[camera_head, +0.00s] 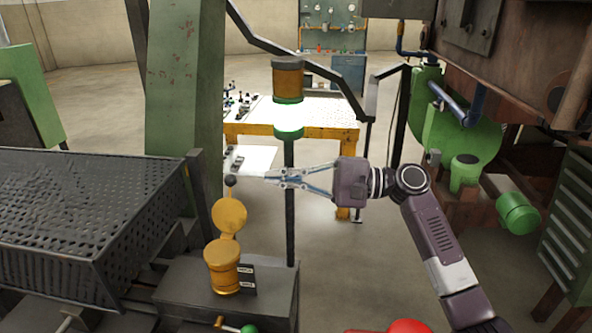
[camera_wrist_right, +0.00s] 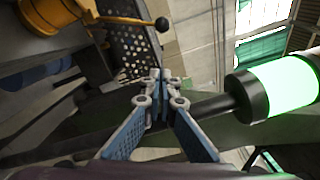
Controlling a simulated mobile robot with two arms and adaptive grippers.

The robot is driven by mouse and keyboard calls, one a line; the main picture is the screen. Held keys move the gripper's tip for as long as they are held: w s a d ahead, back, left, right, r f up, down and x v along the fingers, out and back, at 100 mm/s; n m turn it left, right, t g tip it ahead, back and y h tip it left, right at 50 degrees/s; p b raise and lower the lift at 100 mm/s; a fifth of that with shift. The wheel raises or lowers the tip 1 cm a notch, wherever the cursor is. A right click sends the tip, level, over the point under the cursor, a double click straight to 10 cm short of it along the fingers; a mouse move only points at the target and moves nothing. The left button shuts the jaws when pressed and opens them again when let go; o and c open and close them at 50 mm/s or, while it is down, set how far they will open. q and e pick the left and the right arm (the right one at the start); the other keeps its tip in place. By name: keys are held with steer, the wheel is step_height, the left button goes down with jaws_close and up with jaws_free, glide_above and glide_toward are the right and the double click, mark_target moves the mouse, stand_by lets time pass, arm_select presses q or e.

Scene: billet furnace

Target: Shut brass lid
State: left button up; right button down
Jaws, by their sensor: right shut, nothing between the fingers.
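The brass lid (camera_head: 229,214) stands raised and open, hinged above the brass cup (camera_head: 223,268) on a dark box. A black ball knob (camera_head: 231,181) tops the lid. My right gripper (camera_head: 268,177) is shut and empty, its tips pointing left, a short way right of the knob and apart from it. In the right wrist view the knob (camera_wrist_right: 161,24) shows above the shut fingertips (camera_wrist_right: 160,78), with brass parts at the upper left. My left gripper is not in view.
A dark post carries a glowing green lamp (camera_head: 288,120) behind my right gripper. A perforated dark box (camera_head: 80,205) stands left of the lid. A green-knobbed handle (camera_head: 248,329) is below the cup. A yellow workbench (camera_head: 300,130) stands farther back.

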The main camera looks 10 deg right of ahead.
mark_target(230, 204)
steer(key=a+p, duration=0.1)
steer(key=s+a+r+p, duration=0.1)
steer(key=a, duration=0.1)
steer(key=s+a+p, duration=0.1)
steer(key=a, duration=0.1)
steer(key=shift+s+a+r, duration=0.15)
steer(key=shift+r, duration=0.1)
steer(key=shift+a, duration=0.1)
